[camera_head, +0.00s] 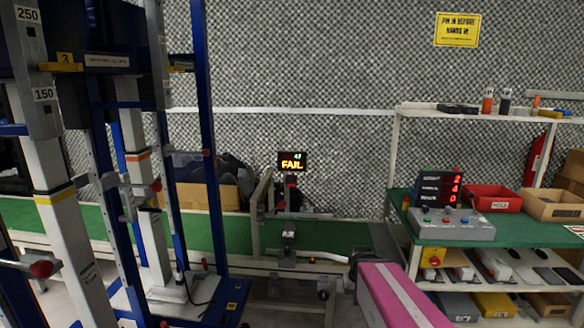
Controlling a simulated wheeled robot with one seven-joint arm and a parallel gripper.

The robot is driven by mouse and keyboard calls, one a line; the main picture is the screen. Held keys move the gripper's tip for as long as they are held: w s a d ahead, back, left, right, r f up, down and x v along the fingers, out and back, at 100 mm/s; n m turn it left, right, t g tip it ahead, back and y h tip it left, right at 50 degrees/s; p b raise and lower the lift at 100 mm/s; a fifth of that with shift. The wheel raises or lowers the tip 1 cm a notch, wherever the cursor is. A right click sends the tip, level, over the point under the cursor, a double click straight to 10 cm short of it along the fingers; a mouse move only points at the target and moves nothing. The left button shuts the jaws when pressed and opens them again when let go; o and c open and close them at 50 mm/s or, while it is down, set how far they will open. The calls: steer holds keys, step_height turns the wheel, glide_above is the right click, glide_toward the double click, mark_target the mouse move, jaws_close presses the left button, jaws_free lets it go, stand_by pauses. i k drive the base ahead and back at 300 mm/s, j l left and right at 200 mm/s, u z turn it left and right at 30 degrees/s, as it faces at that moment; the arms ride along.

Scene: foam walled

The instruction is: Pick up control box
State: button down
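A grey box with a sloped top and several coloured buttons (452,226), which looks like the control box, sits on the green-topped workbench (530,236) at the right. It stands upright near the bench's left front edge, just in front of a small display with red digits. I see nothing touching it. A smaller yellow box with a red knob (433,257) is below the bench top's front edge. I cannot make out my gripper's fingers in this view.
A red bin (493,197) and an orange-brown bin (551,205) stand behind and right of the grey box. Blue-framed posts (212,150) fill the left. A FAIL display (291,161) stands mid-picture.

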mark_target(290, 231)
steer(key=i+j+z, duration=0.25)
steer(key=i, duration=0.6)
steer(key=i+l, duration=0.05)
steer(key=l, duration=0.05)
